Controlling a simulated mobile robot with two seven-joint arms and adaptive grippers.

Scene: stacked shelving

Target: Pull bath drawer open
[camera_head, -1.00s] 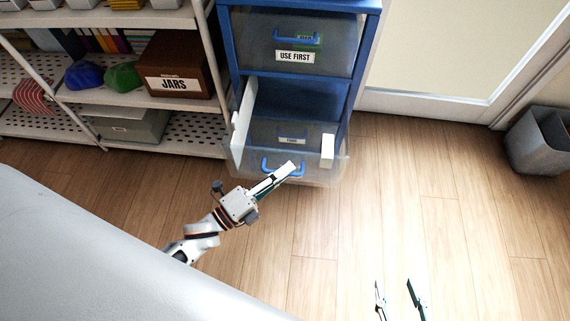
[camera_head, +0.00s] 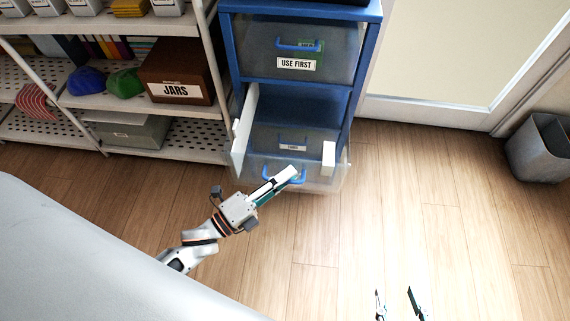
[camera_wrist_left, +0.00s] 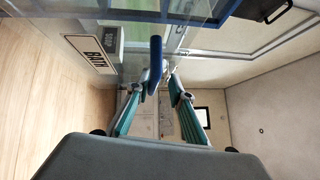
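The bath drawer is the clear lower drawer of the blue cabinet; its front (camera_head: 325,180) stands well out from the frame. It has a blue handle (camera_head: 268,174), which also shows in the left wrist view (camera_wrist_left: 155,60) near a label reading BATH (camera_wrist_left: 88,52). My left gripper (camera_head: 290,173) is at this handle and hides part of it. In the left wrist view its fingertips (camera_wrist_left: 160,82) are around the handle's end, with a small gap visible; firm contact cannot be told. My right gripper (camera_head: 398,303) is open and empty over the floor at the bottom.
A USE FIRST drawer (camera_head: 330,45) above is shut. Another labelled drawer front shows through the clear bath drawer. A shelf rack (camera_head: 180,150) with a brown JARS box (camera_head: 165,62) stands left. A grey bin (camera_head: 540,150) stands right. Wooden floor before the cabinet is free.

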